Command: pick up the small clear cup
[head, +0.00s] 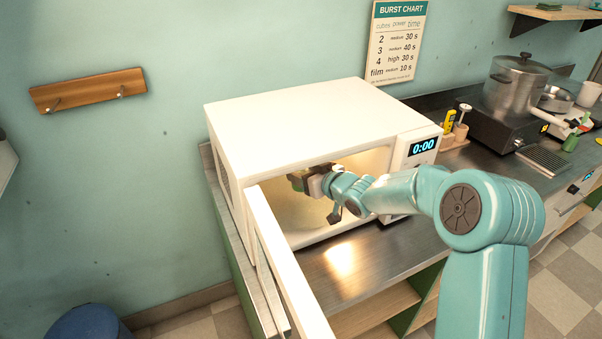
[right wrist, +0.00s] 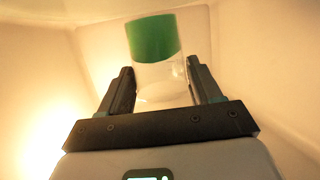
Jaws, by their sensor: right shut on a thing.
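The small clear cup (right wrist: 162,74) shows in the right wrist view, upright between the two fingers, with a green band around its far end. My right gripper (right wrist: 165,88) is shut on the cup. In the head view my right gripper (head: 303,181) is inside the open white microwave (head: 300,112), reaching in through the doorway. The cup is mostly hidden there by the gripper and the microwave's top. My left gripper is not in view.
The microwave door (head: 290,270) stands open toward the front left. The steel counter (head: 375,262) in front is clear. A pot (head: 517,85) stands on a hob at the right.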

